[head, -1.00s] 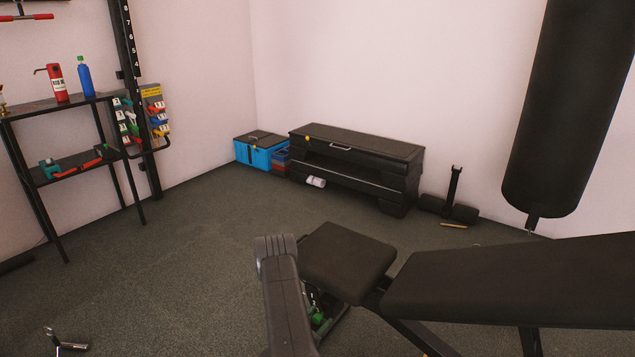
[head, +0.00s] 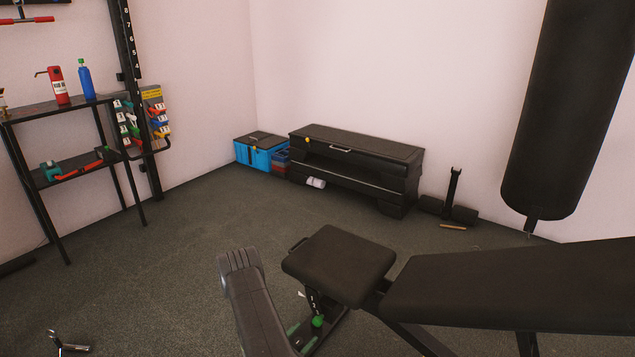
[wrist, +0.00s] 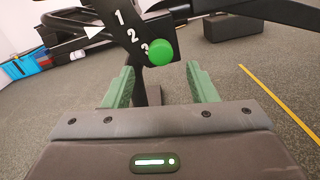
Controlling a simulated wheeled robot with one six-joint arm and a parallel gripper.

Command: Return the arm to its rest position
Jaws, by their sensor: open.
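My gripper (wrist: 161,88) shows in the wrist view with its two green fingers spread apart and nothing held between them. Beyond the fingers is the weight bench's dark post with white numbers and a round green knob (wrist: 162,52). The knob appears in line with the gap, and I cannot tell how far in front of the fingertips it is. In the head view my arm (head: 253,300) reaches up from the bottom edge, left of the bench seat (head: 340,265).
The bench's long pad (head: 520,285) runs to the right under a hanging punching bag (head: 570,110). A black shelf (head: 75,170) with bottles stands at the left wall. A black storage bench (head: 355,160) and a blue box (head: 255,152) are at the back.

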